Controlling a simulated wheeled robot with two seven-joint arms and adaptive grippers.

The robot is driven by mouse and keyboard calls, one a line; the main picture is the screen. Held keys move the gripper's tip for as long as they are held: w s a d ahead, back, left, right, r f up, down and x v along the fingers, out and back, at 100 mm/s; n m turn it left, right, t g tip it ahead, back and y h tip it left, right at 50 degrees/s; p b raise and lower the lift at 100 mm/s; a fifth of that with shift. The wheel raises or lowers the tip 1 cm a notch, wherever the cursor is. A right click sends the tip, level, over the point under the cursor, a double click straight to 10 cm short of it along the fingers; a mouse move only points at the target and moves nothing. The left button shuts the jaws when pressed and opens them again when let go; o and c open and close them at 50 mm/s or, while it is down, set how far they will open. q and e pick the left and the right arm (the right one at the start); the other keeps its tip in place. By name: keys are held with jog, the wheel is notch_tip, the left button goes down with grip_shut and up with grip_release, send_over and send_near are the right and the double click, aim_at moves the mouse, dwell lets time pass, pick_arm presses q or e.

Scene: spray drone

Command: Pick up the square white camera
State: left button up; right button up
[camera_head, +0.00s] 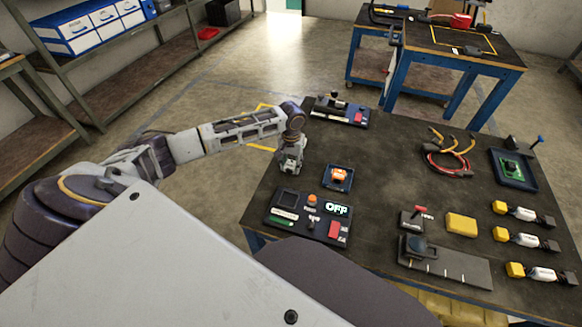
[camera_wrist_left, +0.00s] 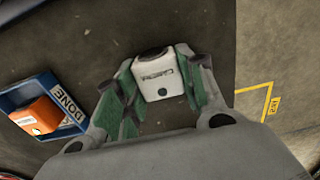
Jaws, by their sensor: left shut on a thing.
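The square white camera (camera_wrist_left: 159,82) shows in the left wrist view, with "CAMERA" lettering and a dark round part at its far edge. My left gripper (camera_wrist_left: 160,92) is shut on it, with a green-padded finger at each side. In the head view my left gripper (camera_head: 290,163) is at the table's left edge, left of the blue tray, and the camera is mostly hidden by it. I cannot tell whether the camera touches the table. My right gripper is not in view.
A blue tray (camera_head: 337,178) marked "DONE" in the wrist view holds an orange block (camera_wrist_left: 36,109). A control panel (camera_head: 310,216) showing "OFF" stands in front. Red cables (camera_head: 445,160), a yellow block (camera_head: 461,224) and several batteries lie to the right on the dark table (camera_head: 385,170).

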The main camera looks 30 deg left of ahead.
aim_at(291, 163)
pick_arm(q)
jog(key=shift+r, duration=0.1)
jog(key=shift+c, duration=0.3)
jog(key=shift+r, duration=0.7)
jog(key=shift+r+p, duration=1)
jog(key=shift+r, duration=3.25)
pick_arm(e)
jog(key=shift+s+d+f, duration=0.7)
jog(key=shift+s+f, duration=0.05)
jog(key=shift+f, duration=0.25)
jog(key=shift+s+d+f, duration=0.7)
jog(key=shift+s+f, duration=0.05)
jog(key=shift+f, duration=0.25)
